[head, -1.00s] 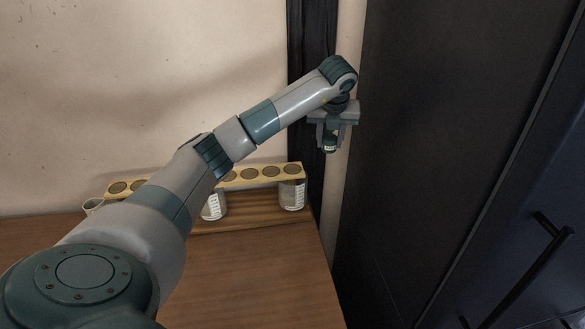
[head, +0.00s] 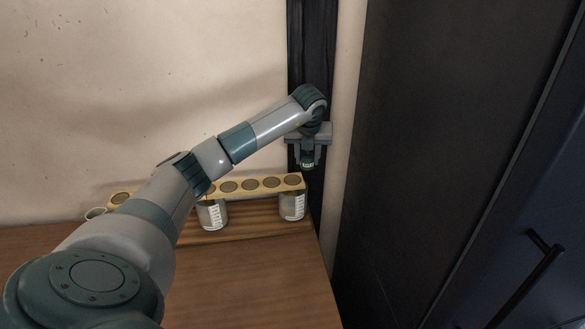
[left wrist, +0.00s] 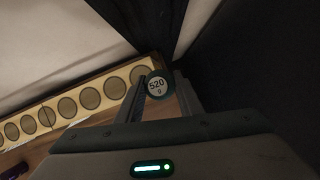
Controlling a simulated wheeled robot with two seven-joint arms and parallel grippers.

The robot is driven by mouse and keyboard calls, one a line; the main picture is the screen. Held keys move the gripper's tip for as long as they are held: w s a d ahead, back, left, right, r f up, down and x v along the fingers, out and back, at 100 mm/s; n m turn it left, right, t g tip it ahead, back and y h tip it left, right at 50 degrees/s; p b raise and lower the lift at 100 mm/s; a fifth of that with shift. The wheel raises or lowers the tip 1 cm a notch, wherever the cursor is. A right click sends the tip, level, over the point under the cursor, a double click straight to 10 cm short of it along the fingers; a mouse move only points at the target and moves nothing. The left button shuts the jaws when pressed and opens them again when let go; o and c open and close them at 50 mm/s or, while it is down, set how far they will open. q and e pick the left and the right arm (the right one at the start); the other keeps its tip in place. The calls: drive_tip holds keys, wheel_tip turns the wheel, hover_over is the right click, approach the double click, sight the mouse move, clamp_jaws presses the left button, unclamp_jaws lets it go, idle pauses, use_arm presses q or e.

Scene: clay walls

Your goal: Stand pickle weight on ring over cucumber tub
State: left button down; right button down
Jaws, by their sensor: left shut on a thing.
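My left gripper (head: 308,157) is shut on the pickle weight (head: 307,162), a small dark green piece. In the left wrist view the weight (left wrist: 157,85) shows a pale round face reading "520 g" between the fingers. A long pale wooden rack (head: 261,193) carries a row of several round brown rings along the wall. The gripper and weight hang above the rack's right end, apart from it. Two clear labelled tubs, one at middle (head: 212,216) and one at right (head: 292,207), stand under the rack. I cannot tell which tub holds cucumber. My right gripper is out of view.
The brown wooden table (head: 250,275) is clear in front. A dark tall cabinet (head: 400,150) with a handle (head: 535,275) stands close on the right.

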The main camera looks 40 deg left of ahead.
use_arm(q)
drive_tip(key=a, duration=0.1)
drive_tip(key=a+f+p, duration=0.1)
drive_tip(key=s+a+f, duration=0.1)
drive_tip(key=a, duration=0.1)
drive_tip(key=shift+s+a+f, duration=0.15)
drive_tip(key=shift+a+f, duration=0.3)
drive_tip(key=shift+a, duration=0.05)
drive_tip(key=shift+f+p, duration=1.15)
drive_tip(key=shift+f, duration=0.85)
